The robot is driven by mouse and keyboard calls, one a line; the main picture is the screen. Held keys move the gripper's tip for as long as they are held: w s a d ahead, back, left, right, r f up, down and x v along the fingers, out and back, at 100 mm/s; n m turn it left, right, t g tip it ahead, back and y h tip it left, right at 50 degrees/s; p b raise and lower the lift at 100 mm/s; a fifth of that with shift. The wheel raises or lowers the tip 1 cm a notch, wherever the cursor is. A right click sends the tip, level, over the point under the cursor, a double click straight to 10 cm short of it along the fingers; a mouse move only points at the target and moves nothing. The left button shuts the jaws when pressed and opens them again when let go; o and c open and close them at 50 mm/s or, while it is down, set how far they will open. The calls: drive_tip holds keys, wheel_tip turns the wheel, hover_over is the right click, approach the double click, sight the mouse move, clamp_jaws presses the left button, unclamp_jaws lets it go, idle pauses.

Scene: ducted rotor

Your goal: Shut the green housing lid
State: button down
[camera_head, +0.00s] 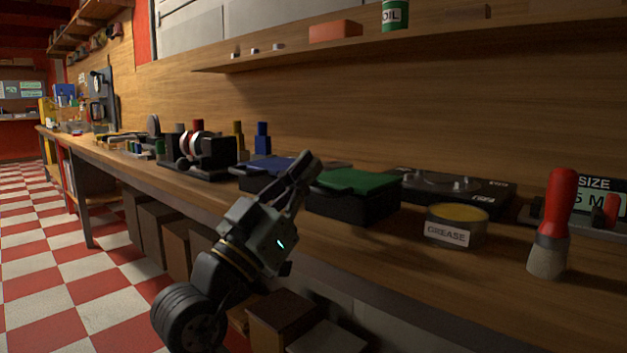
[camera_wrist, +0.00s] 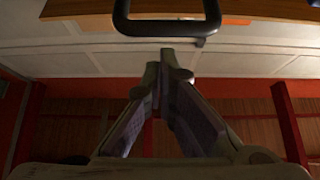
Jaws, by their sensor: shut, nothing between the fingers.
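In the head view the green lid (camera_head: 357,181) lies over its black housing (camera_head: 352,208) on the bench. It looks flat or nearly flat; I cannot tell whether a small gap remains under it. My gripper (camera_head: 311,160) is shut and empty. It points up and right in front of the bench, its tips overlapping the view between the blue lid and the green lid. Contact with either cannot be made out. In the wrist view the closed fingers (camera_wrist: 166,58) show with nothing between them, and the green lid is not seen there.
A blue-lidded box (camera_head: 262,178) stands left of the green one, partly hidden by my gripper. A grease tin (camera_head: 457,225), a red-handled brush (camera_head: 554,225) and a black turntable-like unit (camera_head: 452,188) are to the right. In the wrist view a dark bar (camera_wrist: 167,27) crosses beyond my fingers.

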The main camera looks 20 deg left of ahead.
drive_tip(key=shift+s+f+b, duration=0.2)
drive_tip(key=shift+f+b, duration=0.65)
drive_tip(key=shift+f, duration=0.5)
drive_tip(key=shift+w+f, duration=0.1)
drive_tip(key=shift+f, duration=0.05)
